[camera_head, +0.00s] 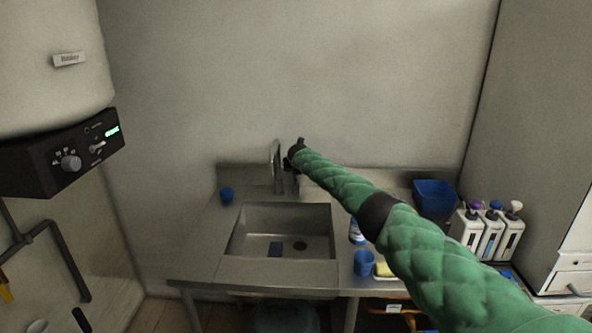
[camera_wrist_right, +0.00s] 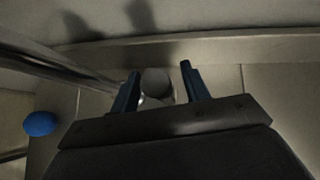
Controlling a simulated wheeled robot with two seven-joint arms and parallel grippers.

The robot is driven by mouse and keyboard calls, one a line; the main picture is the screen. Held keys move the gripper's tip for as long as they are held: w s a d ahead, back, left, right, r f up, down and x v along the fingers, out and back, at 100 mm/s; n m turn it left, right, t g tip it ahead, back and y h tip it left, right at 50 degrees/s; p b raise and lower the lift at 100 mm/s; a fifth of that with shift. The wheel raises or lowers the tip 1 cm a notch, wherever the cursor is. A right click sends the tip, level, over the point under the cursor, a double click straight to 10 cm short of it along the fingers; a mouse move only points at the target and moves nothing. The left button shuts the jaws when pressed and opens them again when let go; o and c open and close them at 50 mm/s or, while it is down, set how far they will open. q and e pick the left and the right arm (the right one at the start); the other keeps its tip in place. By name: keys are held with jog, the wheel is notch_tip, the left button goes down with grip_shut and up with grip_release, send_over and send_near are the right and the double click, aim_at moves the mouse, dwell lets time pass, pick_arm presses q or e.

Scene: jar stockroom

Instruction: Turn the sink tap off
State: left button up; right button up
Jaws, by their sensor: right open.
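The sink tap (camera_head: 277,165) stands at the back of the steel sink (camera_head: 240,240), its upright spout partly hidden by my right gripper. My right gripper (camera_head: 291,170) is at the tap, at the end of the green-sleeved arm. In the right wrist view my right gripper (camera_wrist_right: 161,72) is open, with a round metal knob (camera_wrist_right: 156,82) between its two fingers; I cannot tell whether they touch it. The tap's metal tube (camera_wrist_right: 60,65) runs in from the left. I cannot make out whether water runs. My left gripper is out of view.
A spray bottle (camera_head: 356,232), a blue bin (camera_head: 434,196) and pump bottles (camera_head: 490,236) stand to the right. A boiler with a dark control panel (camera_head: 40,165) hangs at left.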

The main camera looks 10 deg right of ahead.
jog(key=shift+s, duration=0.1)
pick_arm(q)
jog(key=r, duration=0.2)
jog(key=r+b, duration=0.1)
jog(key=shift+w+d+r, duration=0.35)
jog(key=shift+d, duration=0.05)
pick_arm(e)
jog(key=d+v, duration=0.1)
jog(key=v, duration=0.6)
jog(key=shift+s+a+r, duration=0.2)
jog(key=shift+a, duration=0.3)
